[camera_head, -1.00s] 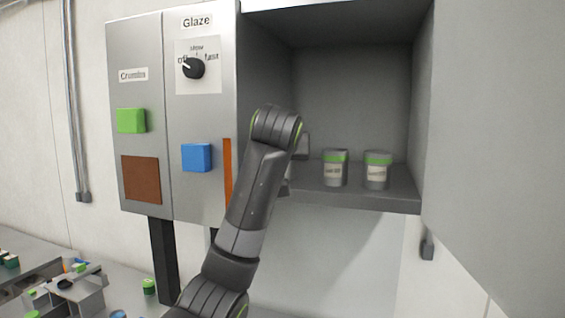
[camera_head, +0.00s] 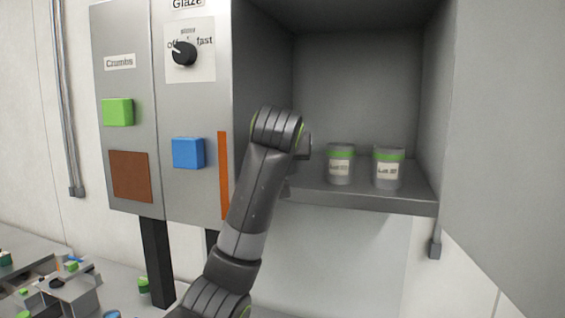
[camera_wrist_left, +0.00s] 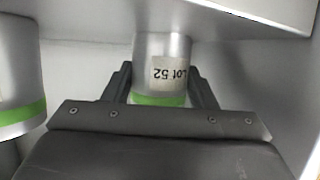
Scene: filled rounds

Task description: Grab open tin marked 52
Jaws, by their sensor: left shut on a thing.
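In the left wrist view, a grey tin (camera_wrist_left: 170,45) with a green band carries an upside-down label reading Lot 52. My left gripper (camera_wrist_left: 160,82) has its two dark fingers on either side of this tin, shut on it. In the head view my left arm hides this tin and most of the gripper. Whether the tin's top is open cannot be seen. A second tin with a green band (camera_wrist_left: 18,75) stands beside it at the left of the wrist view. My right gripper is in neither view.
On the shelf (camera_head: 365,197) of the grey cabinet, two green-banded tins, one nearer my arm (camera_head: 340,165) and one farther right (camera_head: 388,168), stand upright. Their labels are too blurred to read. Cabinet walls enclose the space. A panel with a black knob (camera_head: 184,53) is left.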

